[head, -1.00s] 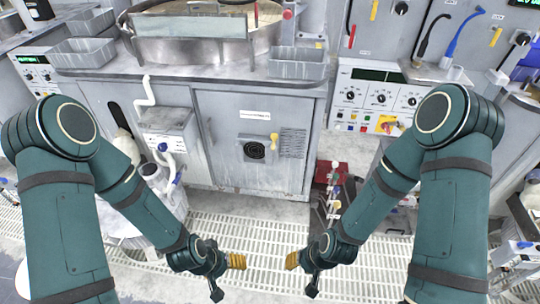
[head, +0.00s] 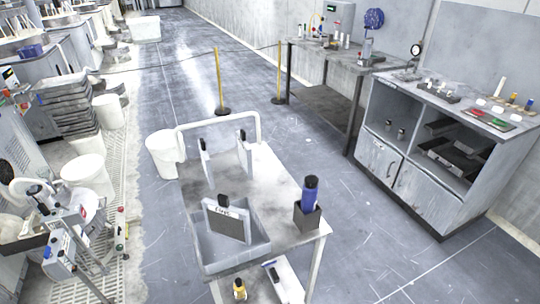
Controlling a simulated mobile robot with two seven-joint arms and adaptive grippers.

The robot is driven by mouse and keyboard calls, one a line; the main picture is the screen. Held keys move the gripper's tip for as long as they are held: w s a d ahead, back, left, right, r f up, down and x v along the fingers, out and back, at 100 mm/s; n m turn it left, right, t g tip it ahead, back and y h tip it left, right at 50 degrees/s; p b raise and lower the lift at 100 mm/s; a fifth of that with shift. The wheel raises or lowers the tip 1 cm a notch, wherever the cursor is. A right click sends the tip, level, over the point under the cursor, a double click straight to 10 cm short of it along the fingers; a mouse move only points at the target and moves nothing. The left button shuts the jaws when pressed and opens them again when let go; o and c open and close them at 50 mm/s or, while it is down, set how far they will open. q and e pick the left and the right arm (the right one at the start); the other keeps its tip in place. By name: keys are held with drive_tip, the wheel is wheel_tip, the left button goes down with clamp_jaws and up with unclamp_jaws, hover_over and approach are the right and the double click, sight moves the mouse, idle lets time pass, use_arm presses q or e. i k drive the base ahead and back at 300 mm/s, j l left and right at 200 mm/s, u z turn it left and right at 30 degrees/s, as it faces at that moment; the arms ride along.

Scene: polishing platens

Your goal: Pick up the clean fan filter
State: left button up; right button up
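A flat grey framed panel (head: 228,222) with a dark tab on top stands tilted in an open grey bin (head: 263,248) on a cart. It looks like a fan filter; the small label on its face is too small to read surely. Two more upright, light panels with dark tabs stand behind the bin on the same cart, a left one (head: 205,160) and a right one (head: 244,153). I cannot tell from here whether they are filters too. Neither of my grippers is in view.
The white cart (head: 275,178) has a rear handle and carries a dark holder (head: 307,216) with a blue-capped bottle (head: 310,190). White buckets (head: 163,155) stand to its left. A grey cabinet (head: 420,190) stands at right. Yellow posts (head: 219,85) stand behind; floor between cart and cabinet is clear.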

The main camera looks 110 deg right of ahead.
sight(245, 156)
drive_tip(key=z, duration=0.9)
drive_tip(key=j+z, duration=0.1)
drive_tip(key=z, duration=0.75)
drive_tip(key=k+z, duration=0.1)
drive_tip(key=z, duration=1.7)
drive_tip(key=l+z, duration=0.4)
drive_tip(key=i+l+z, duration=0.15)
drive_tip(key=l, duration=0.2)
drive_tip(key=i+l+z, duration=0.15)
drive_tip(key=l, duration=0.15)
drive_tip(key=i+l+z, duration=0.15)
drive_tip(key=l, duration=0.15)
drive_tip(key=i+l+z, duration=0.5)
drive_tip(key=i+l, duration=0.2)
drive_tip(key=i+u, duration=0.35)
drive_tip(key=i+l+u, duration=0.1)
drive_tip(key=i+u, duration=0.25)
drive_tip(key=i+l+u, duration=0.2)
drive_tip(key=u, duration=0.15)
drive_tip(key=i+j+u, duration=0.1)
drive_tip(key=i+u, duration=0.5)
drive_tip(key=u, duration=0.2)
drive_tip(key=i+l+u, duration=0.1)
drive_tip(key=i+u, duration=0.2)
drive_tip(key=u, duration=0.15)
